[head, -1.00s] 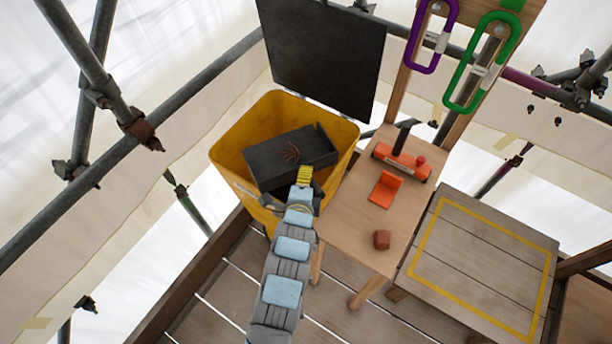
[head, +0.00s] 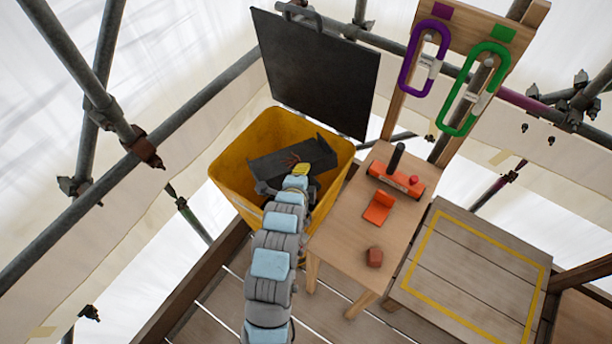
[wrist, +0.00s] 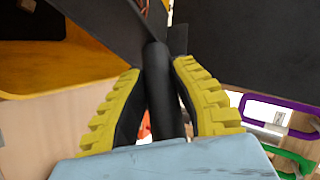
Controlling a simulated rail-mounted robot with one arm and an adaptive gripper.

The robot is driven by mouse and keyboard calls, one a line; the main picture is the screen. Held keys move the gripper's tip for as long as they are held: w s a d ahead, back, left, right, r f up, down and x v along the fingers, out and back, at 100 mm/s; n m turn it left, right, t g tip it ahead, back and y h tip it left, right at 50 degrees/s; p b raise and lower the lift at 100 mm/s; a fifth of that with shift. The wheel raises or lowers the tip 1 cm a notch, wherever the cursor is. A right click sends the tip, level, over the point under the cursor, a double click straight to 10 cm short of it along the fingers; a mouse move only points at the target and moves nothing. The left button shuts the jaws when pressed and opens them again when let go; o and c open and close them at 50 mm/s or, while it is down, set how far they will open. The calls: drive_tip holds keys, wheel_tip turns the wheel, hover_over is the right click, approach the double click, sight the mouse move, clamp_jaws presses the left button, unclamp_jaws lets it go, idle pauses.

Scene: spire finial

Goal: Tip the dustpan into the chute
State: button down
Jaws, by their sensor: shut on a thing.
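The dustpan (head: 275,165) is a flat black pan over the open mouth of the yellow chute (head: 232,155). It looks tilted in the head view. Reddish-brown scraps (head: 294,158) show on it, partly hidden by my gripper. My gripper (head: 301,169) is shut on the dustpan's dark round handle, which stands between the yellow ribbed fingers (wrist: 160,75) in the wrist view. The chute's yellow inner wall (wrist: 60,65) shows at the left there, with a small brown bit (wrist: 27,5) near the top edge. The chute's bottom is hidden.
A black lid panel (head: 320,75) stands open behind the chute. Purple (head: 407,85) and green (head: 448,120) carabiners hang above.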

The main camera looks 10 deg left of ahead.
drive_tip(key=shift+w+a+r+n+g+h+p, duration=0.15)
drive_tip(key=shift+w+a+r+g+p, duration=0.1)
drive_tip(key=shift+r+p, duration=0.35)
drive_tip(key=shift+w+a+r+n+g+h+p, duration=0.1)
drive_tip(key=shift+w+a+r+g+h+p, duration=0.15)
drive_tip(key=shift+r+p, duration=0.4)
drive_tip(key=shift+w+a+r+n+g+h+p, duration=0.15)
drive_tip(key=shift+w+r+g+p, duration=0.25)
drive_tip(key=shift+p, duration=0.3)
drive_tip(key=w+a+r+n+g+h+b, duration=0.2)
drive_tip(key=w+a+r+g+h+b, duration=0.1)
drive_tip(key=w+a+g, duration=0.3)
drive_tip(key=w+a+h, duration=0.1)
drive_tip(key=w+a, duration=0.1)
drive_tip(key=w, duration=0.2)
drive_tip(key=shift+w+a+r+b, duration=0.15)
drive_tip(key=shift+w+r+b, duration=0.05)
drive_tip(key=shift+b, duration=0.1)
drive_tip(key=shift+r+b, duration=0.1)
drive_tip(key=shift+b, duration=0.4)
drive_tip(key=shift+r, duration=0.1)
drive_tip(key=shift+a, duration=0.3)
